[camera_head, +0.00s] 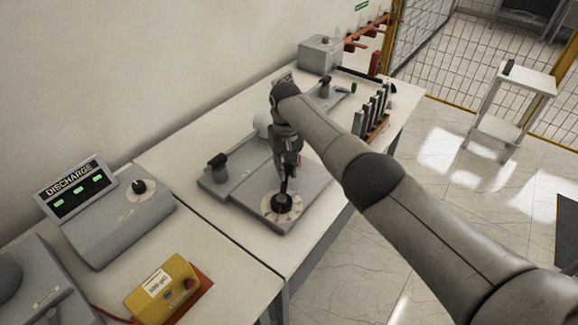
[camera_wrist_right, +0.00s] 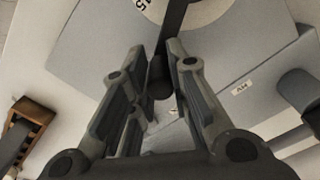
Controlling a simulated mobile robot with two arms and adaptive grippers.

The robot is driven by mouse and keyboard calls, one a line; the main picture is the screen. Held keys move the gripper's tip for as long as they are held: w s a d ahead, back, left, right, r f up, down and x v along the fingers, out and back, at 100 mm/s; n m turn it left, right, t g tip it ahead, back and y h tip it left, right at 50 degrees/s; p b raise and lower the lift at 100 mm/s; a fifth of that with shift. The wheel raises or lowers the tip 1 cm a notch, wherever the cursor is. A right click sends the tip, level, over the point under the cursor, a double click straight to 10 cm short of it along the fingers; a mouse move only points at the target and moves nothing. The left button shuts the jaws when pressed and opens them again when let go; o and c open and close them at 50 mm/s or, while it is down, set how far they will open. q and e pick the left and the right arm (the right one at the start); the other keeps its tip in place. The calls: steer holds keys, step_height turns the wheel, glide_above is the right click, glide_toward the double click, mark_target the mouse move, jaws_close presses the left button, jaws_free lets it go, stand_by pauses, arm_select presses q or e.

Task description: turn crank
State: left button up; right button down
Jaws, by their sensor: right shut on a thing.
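The crank is a dark arm with a knob, set on a round pale dial (camera_head: 282,206) on a grey panel (camera_head: 222,190) on the white table. My right gripper (camera_head: 288,172) reaches down over the dial and is shut on the crank's handle. In the right wrist view the dark crank arm (camera_wrist_right: 173,25) runs from the pale dial (camera_wrist_right: 205,8) to between the two fingers of my right gripper (camera_wrist_right: 160,75). The fingers hide part of the handle. My left gripper is not in view.
A "DISCHARGE" display (camera_head: 75,188), a grey box with a knob (camera_head: 120,225) and a yellow box (camera_head: 162,288) stand at the left. A wooden rack (camera_head: 378,125) with upright grey pieces stands right of my arm. A white stand (camera_head: 512,95) is on the open floor.

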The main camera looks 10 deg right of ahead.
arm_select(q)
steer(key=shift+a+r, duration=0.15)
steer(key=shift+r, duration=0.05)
arm_select(e)
steer(key=shift+s+d, duration=0.15)
steer(key=shift+d, duration=0.35)
steer(key=c, duration=1.3)
jaws_free()
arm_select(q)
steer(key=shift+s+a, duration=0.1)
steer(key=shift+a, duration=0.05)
arm_select(e)
steer(key=shift+r, duration=0.15)
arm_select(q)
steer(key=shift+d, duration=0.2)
arm_select(e)
step_height(320, 180, up, 12)
steer(key=shift+f, duration=0.1)
steer(key=shift+f, duration=0.1)
